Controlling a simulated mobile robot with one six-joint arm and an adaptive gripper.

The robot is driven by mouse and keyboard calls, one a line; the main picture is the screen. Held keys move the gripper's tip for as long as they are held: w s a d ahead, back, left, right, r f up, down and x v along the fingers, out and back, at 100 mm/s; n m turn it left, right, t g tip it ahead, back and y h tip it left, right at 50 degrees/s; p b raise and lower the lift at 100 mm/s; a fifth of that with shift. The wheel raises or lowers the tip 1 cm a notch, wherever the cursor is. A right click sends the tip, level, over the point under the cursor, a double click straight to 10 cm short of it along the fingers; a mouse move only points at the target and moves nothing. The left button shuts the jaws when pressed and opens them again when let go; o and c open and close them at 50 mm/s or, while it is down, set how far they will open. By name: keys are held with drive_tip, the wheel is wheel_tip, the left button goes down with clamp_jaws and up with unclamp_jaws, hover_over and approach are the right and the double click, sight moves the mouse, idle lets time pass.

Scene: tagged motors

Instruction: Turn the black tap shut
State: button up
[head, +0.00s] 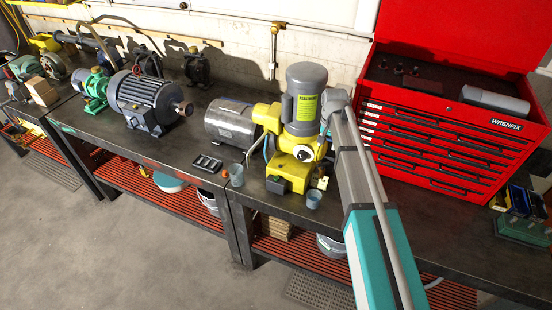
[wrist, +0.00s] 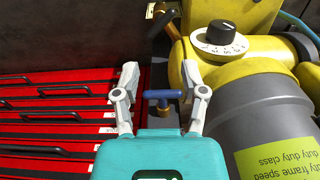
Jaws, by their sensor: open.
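My gripper (wrist: 160,75) is open in the wrist view, one finger on each side and nothing held. A small tap with a dark blue crossbar handle (wrist: 162,95) and a brass stem shows between the fingers, apart from both. I cannot make out a clearly black tap handle. A brass fitting (wrist: 157,11) is at the top edge of the wrist view. In the head view my arm crosses in front of the bench, and I cannot make out the gripper's fingertips or the blue-handled tap there.
A yellow machine with a grey motor (head: 304,100) stands close by; its white dial with a black knob (wrist: 219,38) is right of my gripper. A red tool chest (head: 440,125) stands on the right. Several motors, including a dark finned one (head: 145,98), line the bench.

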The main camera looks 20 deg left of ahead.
drive_tip(key=shift+s+a+f+n+t+h+b, duration=0.8)
drive_tip(key=shift+a+f+t+b, duration=0.8)
drive_tip(key=shift+a+b, duration=1.25)
drive_tip(key=shift+s+a+f+n+t+h+b, duration=0.4)
drive_tip(key=shift+s+a+f+n+t+b, duration=0.75)
drive_tip(key=shift+a+f+b, duration=1.3)
drive_tip(key=shift+s+a+f+n+t+h+b, duration=0.7)
drive_tip(key=shift+a+f+t+b, duration=0.65)
drive_tip(key=shift+a+b, duration=1.95)
drive_tip(key=shift+s+a+r, duration=0.1)
drive_tip(key=shift+s, duration=0.05)
